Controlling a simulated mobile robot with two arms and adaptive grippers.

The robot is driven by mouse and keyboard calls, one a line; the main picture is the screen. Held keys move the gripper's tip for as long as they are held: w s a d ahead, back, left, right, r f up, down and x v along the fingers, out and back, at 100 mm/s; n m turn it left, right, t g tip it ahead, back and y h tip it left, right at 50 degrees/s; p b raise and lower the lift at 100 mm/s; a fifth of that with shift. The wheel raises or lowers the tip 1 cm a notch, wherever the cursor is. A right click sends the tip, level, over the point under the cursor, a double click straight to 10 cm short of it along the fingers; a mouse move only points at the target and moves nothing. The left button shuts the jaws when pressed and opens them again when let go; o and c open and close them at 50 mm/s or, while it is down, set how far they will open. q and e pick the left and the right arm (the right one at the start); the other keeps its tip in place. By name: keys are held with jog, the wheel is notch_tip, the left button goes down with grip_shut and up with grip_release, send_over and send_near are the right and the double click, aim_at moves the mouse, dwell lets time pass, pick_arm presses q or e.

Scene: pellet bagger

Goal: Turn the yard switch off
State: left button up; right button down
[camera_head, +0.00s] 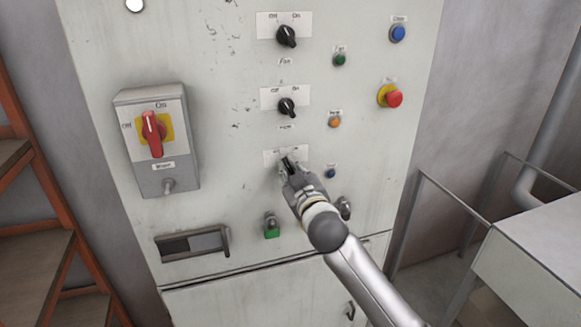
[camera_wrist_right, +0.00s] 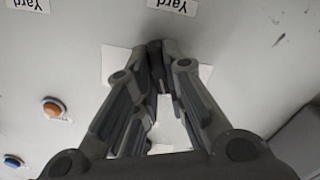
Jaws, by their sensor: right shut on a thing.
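The yard switch (camera_head: 286,159) is the lowest of the three black rotary knobs on the cabinet's middle column. In the wrist view an upside-down "Yard" label (camera_wrist_right: 172,5) shows by it. My right gripper (camera_head: 289,166) reaches up to it from below right. In the wrist view my right gripper (camera_wrist_right: 157,50) has its fingertips closed together around the dark knob. The fingers hide most of the knob, so its setting cannot be told. My left gripper is not in view.
Above are two similar knobs (camera_head: 287,106) (camera_head: 287,37). A red-handled main switch (camera_head: 152,135) is at left. Several small buttons and a red emergency stop (camera_head: 394,98) sit at right. An orange rack (camera_head: 45,245) and a pale table (camera_head: 535,255) flank the cabinet.

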jog(key=shift+n, duration=0.6)
jog(key=c, duration=1.5)
grip_release()
jog(key=shift+s, duration=0.1)
jog(key=v, duration=1.2)
